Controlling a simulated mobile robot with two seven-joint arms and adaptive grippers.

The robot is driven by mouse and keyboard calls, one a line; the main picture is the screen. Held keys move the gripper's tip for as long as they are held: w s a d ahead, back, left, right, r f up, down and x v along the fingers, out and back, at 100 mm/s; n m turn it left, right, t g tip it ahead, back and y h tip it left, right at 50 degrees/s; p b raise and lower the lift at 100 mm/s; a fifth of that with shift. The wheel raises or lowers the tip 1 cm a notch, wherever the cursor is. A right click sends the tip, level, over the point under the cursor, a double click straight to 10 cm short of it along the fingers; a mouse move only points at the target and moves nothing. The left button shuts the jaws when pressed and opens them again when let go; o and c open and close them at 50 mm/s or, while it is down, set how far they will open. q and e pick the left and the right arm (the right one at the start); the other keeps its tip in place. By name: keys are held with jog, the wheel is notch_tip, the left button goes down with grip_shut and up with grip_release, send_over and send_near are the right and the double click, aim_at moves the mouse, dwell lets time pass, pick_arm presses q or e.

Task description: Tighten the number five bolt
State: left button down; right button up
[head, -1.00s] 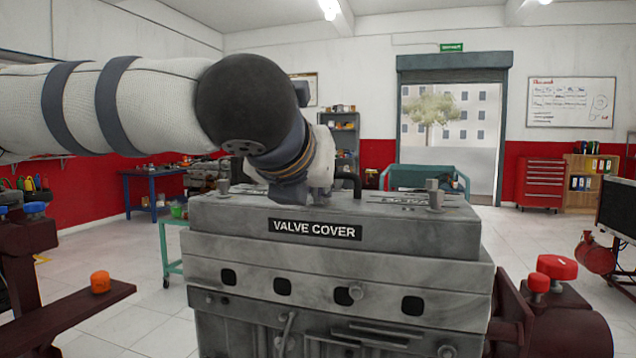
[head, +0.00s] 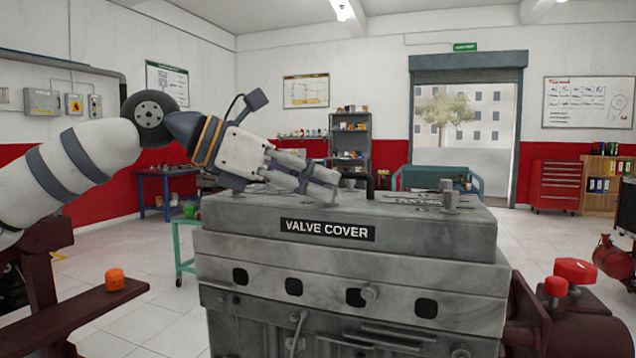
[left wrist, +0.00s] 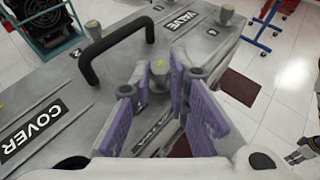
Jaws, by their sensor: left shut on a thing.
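The grey engine block (head: 350,252) with the label VALVE COVER stands in the middle of the head view. My left gripper (head: 318,188) is low over the left part of its top, tilted downward. In the left wrist view its purple-padded fingers are shut on a grey bolt (left wrist: 160,84), one pad on each side. A small yellow mark, too blurred to read surely, is beside this bolt. Other bolts (left wrist: 93,30) (left wrist: 225,17) stand upright and free on the cover. One bolt (head: 449,196) shows at the right in the head view. My right gripper is not in view.
A black handle (left wrist: 118,40) arches from the cover close to my left fingers. A dark red stand with an orange knob (head: 115,279) is at the left. Red-capped parts (head: 576,271) are at the right. Open floor lies around the engine.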

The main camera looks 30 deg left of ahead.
pick_arm(q)
jog(key=shift+w+a+f+m+g+h+b, duration=0.1)
jog(key=shift+w+f+m+g+h+b, duration=0.1)
jog(key=shift+m+g+h, duration=0.25)
jog(key=shift+w+a+f+m+g+h+b, duration=0.1)
jog(key=shift+w+m+g+h+b, duration=0.05)
jog(key=shift+m+g+h, duration=0.25)
jog(key=m+g+h, duration=0.1)
jog(key=m+g+h+b, duration=0.1)
jog(key=shift+w+a+m, duration=0.15)
jog(key=shift+w+m, duration=0.05)
jog(key=shift+m, duration=0.15)
jog(key=shift+w+r+m+g+h+b, duration=0.1)
jog(key=shift+m+g+h+b, duration=0.35)
jog(key=shift+m+g, duration=0.75)
jog(key=shift+w+a+m+g+h, duration=0.1)
jog(key=shift+m+g+h, duration=0.2)
jog(key=shift+m+g, duration=0.55)
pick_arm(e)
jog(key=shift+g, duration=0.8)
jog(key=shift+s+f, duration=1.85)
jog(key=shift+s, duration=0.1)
pick_arm(q)
jog(key=shift+g, duration=0.3)
jog(key=c, duration=1.5)
grip_release()
jog(key=shift+c, duration=0.2)
jog(key=shift+r, duration=0.15)
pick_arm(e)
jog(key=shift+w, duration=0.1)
